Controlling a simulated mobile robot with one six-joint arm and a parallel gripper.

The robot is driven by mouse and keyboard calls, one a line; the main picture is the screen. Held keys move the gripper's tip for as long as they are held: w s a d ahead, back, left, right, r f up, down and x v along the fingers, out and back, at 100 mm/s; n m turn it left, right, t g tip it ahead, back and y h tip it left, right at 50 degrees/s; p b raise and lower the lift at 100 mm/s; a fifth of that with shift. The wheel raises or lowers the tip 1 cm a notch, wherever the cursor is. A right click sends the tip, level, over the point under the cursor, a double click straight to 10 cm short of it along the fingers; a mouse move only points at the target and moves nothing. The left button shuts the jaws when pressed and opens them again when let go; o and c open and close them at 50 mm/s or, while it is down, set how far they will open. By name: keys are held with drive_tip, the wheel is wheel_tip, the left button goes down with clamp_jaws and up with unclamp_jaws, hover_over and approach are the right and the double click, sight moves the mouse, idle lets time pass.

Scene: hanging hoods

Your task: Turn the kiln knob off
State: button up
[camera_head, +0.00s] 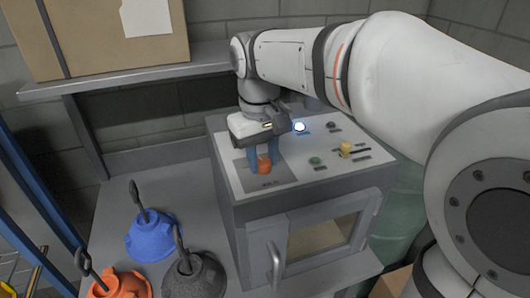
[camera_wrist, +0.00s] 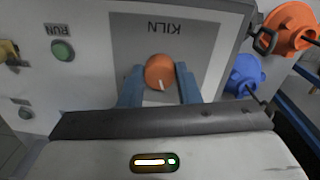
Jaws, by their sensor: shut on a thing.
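The kiln knob is an orange round knob (camera_head: 264,165) on a grey panel marked KILN, on top of the grey kiln box (camera_head: 225,185). In the wrist view the orange knob (camera_wrist: 159,72) has a white pointer mark toward the lower edge of the picture. My gripper (camera_head: 263,158) points down at the knob, with its blue fingers on either side of it. In the wrist view the gripper (camera_wrist: 160,88) has the knob between its fingertips and is shut on it.
A green button (camera_head: 316,161) marked RUN, a yellow control (camera_head: 346,148) and a lit white lamp (camera_head: 299,127) share the top. Blue (camera_head: 152,236), orange (camera_head: 120,284) and dark (camera_head: 195,277) hoods are at left and front. A cardboard box (camera_head: 100,35) sits on a shelf behind.

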sight(263, 162)
drive_tip(key=n, duration=0.4)
drive_tip(key=shift+r, duration=0.1)
drive_tip(key=shift+n, duration=1.8)
drive_tip(key=o, duration=1)
drive_tip(key=shift+d, duration=0.1)
wheel_tip(263, 162, up, 8)
drive_tip(key=shift+s+f, duration=0.15)
